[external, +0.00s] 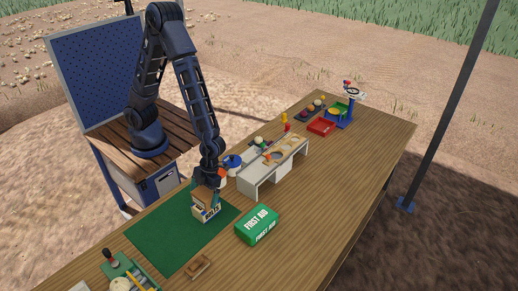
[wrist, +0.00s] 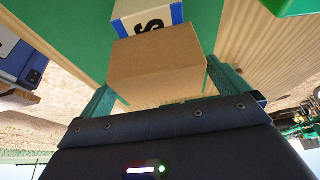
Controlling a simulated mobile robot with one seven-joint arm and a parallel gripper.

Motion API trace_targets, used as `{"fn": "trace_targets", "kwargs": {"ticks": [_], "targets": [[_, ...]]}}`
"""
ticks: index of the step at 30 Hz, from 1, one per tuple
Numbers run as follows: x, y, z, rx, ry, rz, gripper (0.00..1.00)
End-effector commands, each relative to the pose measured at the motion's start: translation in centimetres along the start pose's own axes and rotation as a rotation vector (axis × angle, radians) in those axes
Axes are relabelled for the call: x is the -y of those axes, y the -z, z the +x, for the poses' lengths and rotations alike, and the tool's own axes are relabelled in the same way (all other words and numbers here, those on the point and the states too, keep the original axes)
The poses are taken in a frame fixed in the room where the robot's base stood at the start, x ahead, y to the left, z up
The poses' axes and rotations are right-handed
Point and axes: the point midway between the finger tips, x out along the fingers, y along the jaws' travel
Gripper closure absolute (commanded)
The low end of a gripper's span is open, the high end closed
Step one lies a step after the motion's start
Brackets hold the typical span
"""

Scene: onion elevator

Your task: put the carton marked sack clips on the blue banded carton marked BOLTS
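A plain brown carton (wrist: 158,68) is between the two green fingers of my gripper (wrist: 162,78) in the wrist view, with a finger against each side. No marking shows on the faces I see. The blue banded carton (wrist: 150,18) lies just beyond it, with a black letter S on its pale face. In the external view my gripper (external: 208,186) is above the green mat, with the brown carton partly hidden below it. The blue banded carton (external: 207,214) stands on the mat directly under. I cannot tell whether the two cartons touch.
The green mat (external: 160,240) lies on the wooden table. A green first aid box (external: 258,225) is to the right of the cartons. A grey-white rack (external: 270,165) and a blue pot (external: 232,162) stand behind. A small wooden piece (external: 198,267) lies in front.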

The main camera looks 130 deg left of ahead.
Motion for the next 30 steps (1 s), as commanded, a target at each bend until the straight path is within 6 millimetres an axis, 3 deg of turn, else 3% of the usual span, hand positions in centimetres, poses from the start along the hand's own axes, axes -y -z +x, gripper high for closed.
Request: {"fn": "trace_targets", "kwargs": {"ticks": [8, 21, 30], "targets": [[0.1, 0.1, -1.0, 0.000, 0.004, 0.001, 0.00], [0.1, 0.1, -8.8, 0.001, 0.004, 0.000, 0.00], [0.0, 0.1, -12.0, 0.000, 0.001, 0.000, 0.00]]}}
